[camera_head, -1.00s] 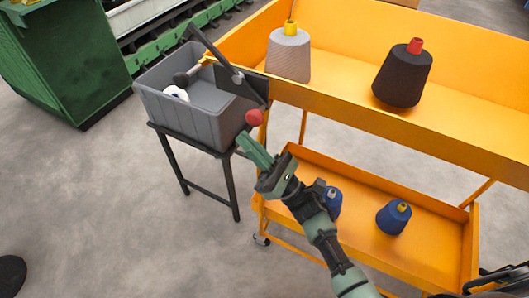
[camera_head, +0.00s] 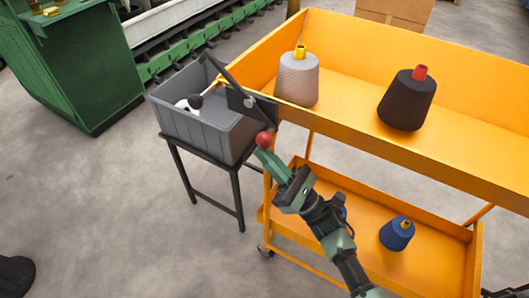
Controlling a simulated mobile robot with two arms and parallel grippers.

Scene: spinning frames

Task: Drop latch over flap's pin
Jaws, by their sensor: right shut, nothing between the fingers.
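A dark flap plate (camera_head: 251,108) stands at the left end of the orange trolley, beside the grey bin. A small round grey piece, perhaps the pin, shows on its face. A dark bar (camera_head: 222,74), perhaps the latch, slants from upper left down to the plate. A red ball knob (camera_head: 264,139) sits below the plate's lower right corner; what it joins is hard to see. My right gripper (camera_head: 263,152) is shut and empty, with its green fingertips just under the red knob. I cannot tell whether they touch it. My left gripper is not in view.
The grey bin (camera_head: 197,131) on a black stand holds a white roll. The orange trolley (camera_head: 350,133) carries a grey cone (camera_head: 297,80) and a black cone (camera_head: 407,100) on top, and blue cones (camera_head: 397,234) below.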

